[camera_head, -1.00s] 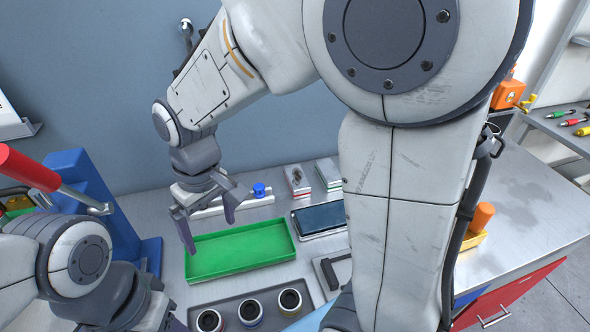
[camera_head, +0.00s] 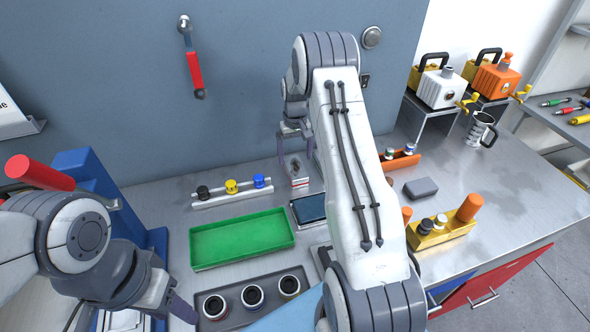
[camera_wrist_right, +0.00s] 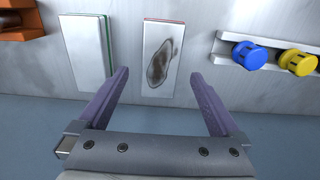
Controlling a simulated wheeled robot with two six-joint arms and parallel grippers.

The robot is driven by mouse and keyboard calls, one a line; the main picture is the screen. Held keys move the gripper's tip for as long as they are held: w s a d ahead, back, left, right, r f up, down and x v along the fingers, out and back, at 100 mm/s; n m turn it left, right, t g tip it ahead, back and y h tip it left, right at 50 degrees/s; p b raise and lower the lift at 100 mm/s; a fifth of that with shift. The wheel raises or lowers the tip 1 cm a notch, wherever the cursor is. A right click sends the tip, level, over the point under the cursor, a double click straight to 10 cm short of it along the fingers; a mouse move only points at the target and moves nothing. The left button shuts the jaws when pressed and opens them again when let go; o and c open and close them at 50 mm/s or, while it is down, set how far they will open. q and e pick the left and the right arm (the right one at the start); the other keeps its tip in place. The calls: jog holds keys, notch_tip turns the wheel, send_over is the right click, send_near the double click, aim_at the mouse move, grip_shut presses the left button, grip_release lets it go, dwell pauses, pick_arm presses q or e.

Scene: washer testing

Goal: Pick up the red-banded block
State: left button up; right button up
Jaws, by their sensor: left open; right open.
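The red-banded block (camera_head: 298,171) stands at the back of the bench, pale with a dark smudge on its face and red bands. In the right wrist view the red-banded block (camera_wrist_right: 164,58) sits ahead, between the directions of my two fingers. My right gripper (camera_head: 295,145) is open above and around the block's upper end in the head view; contact cannot be told. In the wrist view my right gripper (camera_wrist_right: 164,82) has empty space between its fingers. My left gripper (camera_head: 172,303) is at the lower left, partly hidden, away from the block.
A similar green-banded block (camera_wrist_right: 88,50) stands beside it. A rack with blue, yellow and black knobs (camera_head: 232,189) lies on the other side. A green tray (camera_head: 242,240), a dark tablet-like device (camera_head: 310,208) and a tray of round cups (camera_head: 250,300) lie nearer.

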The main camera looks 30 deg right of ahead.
aim_at(295, 166)
notch_tip(295, 166, down, 5)
jog(key=shift+p, duration=1.1)
jog(key=shift+f, duration=0.25)
jog(key=shift+r, duration=0.1)
grip_shut()
